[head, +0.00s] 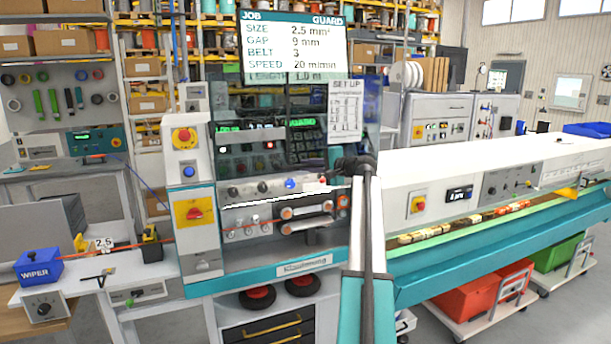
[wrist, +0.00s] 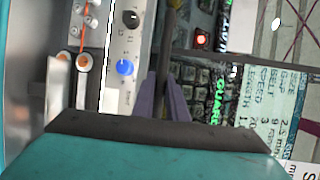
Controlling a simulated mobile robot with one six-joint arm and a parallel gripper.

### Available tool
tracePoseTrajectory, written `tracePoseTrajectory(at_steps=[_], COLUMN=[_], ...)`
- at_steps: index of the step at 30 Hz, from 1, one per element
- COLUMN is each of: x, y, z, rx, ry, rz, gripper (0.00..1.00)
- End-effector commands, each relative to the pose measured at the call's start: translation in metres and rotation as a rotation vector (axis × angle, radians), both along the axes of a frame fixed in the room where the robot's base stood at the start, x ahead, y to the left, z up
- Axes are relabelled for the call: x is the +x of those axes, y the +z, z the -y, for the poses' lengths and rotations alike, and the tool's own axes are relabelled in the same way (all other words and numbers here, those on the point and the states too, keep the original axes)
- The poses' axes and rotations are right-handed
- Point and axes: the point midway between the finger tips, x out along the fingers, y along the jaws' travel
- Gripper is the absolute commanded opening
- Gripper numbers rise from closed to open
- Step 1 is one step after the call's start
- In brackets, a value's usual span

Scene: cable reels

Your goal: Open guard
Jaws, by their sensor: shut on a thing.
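The cable machine (head: 265,255) stands in the middle of the head view. Its clear guard is hard to make out; a thin white edge (head: 285,197) runs slanting across the front, above the rollers (head: 310,208), and seems to be its edge. My gripper (head: 350,163) is at the right side of the machine front, at about the height of the knobs. In the wrist view, the fingers of my gripper (wrist: 164,105) are closed around a dark bar (wrist: 172,28), seemingly the guard's handle. How far the guard stands open I cannot tell.
A red emergency button (head: 184,136) and a red switch (head: 194,213) are on the left column. A blue knob (head: 291,183) is close to my gripper. The long conveyor housing (head: 470,175) lies to the right. The job screen (head: 293,45) is above.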

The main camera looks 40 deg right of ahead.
Motion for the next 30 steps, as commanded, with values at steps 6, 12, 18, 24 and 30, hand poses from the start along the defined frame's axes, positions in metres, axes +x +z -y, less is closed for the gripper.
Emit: tracePoseTrajectory(at_steps=[6, 12, 18, 24, 30], x=[-0.0005, -0.0007, -0.0005, -0.0008, -0.0073], y=[0.0025, 0.002, 0.0019, 0.0017, 0.0023], z=[0.0043, 0.0044, 0.0029, 0.002, 0.0014], rx=[-0.003, -0.003, -0.002, -0.001, -0.002], ry=[-0.01, -0.01, -0.007, -0.005, -0.004], rz=[0.001, 0.001, 0.001, 0.001, 0.001], gripper=[0.0, 0.19, 0.31, 0.31, 0.31])
